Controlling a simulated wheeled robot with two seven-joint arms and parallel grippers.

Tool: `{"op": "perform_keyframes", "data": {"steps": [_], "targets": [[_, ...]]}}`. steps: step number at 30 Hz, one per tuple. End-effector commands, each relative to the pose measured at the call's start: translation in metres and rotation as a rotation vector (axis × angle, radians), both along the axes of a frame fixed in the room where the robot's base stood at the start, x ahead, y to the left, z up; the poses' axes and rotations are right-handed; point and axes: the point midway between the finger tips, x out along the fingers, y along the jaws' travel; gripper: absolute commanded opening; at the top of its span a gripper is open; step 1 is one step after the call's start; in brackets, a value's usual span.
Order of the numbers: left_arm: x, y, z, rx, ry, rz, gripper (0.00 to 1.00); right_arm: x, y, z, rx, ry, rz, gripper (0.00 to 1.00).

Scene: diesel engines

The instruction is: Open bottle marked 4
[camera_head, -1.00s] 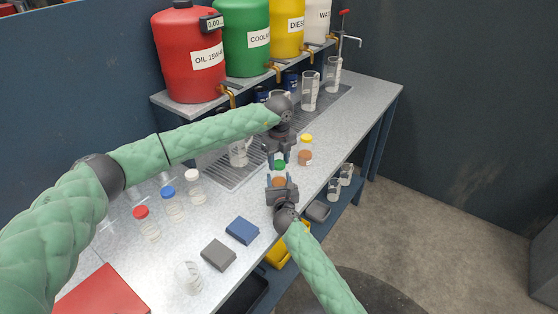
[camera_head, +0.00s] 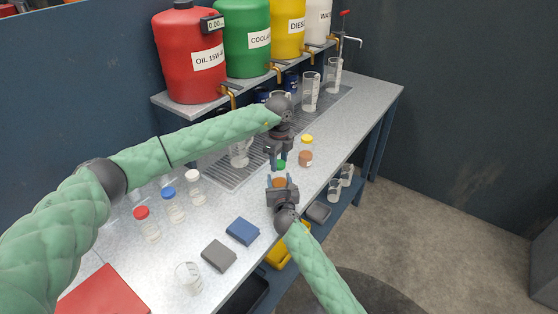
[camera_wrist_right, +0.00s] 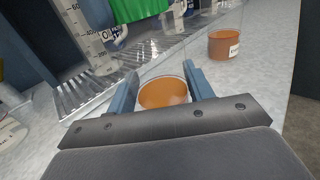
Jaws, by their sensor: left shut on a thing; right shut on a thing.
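A clear bottle with orange-brown liquid (camera_head: 279,182) stands upright near the bench's front edge; it also shows in the right wrist view (camera_wrist_right: 163,94). My right gripper (camera_head: 280,186) is shut around its lower part. A green cap (camera_head: 281,164) is at the bottle's top, and my left gripper (camera_head: 279,160) is shut on it from above. I cannot tell whether the cap is loose. The number on this bottle is hidden. A similar bottle with a yellow cap (camera_head: 306,139) stands just behind to the right; it also shows in the wrist view (camera_wrist_right: 223,46).
Bottles with red (camera_head: 141,212), blue (camera_head: 168,192) and white (camera_head: 192,174) caps stand at left. A grey box (camera_head: 218,255) and a blue box (camera_head: 242,231) lie at the front. Measuring cylinders (camera_head: 311,92) stand by the drip grate behind. The bench's right end is clear.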

Motion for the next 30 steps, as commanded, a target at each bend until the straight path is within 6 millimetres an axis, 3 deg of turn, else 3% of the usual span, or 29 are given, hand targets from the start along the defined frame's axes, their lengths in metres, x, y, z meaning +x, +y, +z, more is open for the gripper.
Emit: {"op": "perform_keyframes", "data": {"steps": [30], "targets": [[0.0,0.0,0.021,0.0,0.0,-0.001,0.17,0.0,0.0,0.0,0.0,0.0,0.0,0.0]]}}
